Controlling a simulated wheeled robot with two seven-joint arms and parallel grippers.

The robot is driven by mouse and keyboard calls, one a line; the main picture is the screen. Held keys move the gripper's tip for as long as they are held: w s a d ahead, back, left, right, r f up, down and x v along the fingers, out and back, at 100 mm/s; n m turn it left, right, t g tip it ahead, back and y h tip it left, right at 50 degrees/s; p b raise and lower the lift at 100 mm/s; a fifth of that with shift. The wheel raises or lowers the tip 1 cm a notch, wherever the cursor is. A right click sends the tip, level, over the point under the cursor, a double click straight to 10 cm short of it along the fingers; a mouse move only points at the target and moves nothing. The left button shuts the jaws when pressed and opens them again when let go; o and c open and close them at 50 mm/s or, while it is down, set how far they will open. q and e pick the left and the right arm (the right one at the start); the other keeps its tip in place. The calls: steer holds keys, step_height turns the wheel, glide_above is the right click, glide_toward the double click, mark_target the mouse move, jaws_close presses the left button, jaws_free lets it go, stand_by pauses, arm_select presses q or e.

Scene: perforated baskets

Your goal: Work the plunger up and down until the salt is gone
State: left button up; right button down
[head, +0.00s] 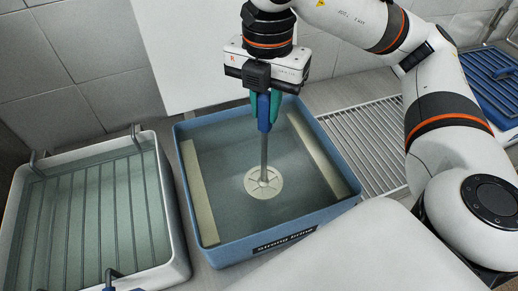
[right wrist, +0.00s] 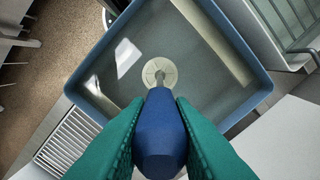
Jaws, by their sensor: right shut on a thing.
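My right gripper (head: 262,103) is shut on the blue handle of the plunger (head: 264,150), above the blue basin (head: 187,220). The plunger stands about upright, with a grey rod and a round, pale, slotted disc at its foot, inside the basin. The basin bears a label reading "strong brine" and holds clear liquid. I cannot tell whether the disc touches the floor. I see no salt grains. In the right wrist view the green fingers (right wrist: 160,130) close on both sides of the blue handle, with the disc (right wrist: 160,72) beyond. My left gripper is not in view.
A white basin (head: 180,252) with liquid and a wire rack stands close on the left. A slatted metal drain grid (head: 362,140) lies right of the blue basin. A blue basket (head: 488,85) is at the far right. A tiled wall rises behind.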

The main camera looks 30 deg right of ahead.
steer(key=shift+r, duration=0.3)
steer(key=shift+r+p, duration=2.35)
steer(key=shift+r, duration=0.2)
step_height(320, 180, up, 6)
steer(key=p, duration=0.5)
steer(key=shift+r, duration=0.1)
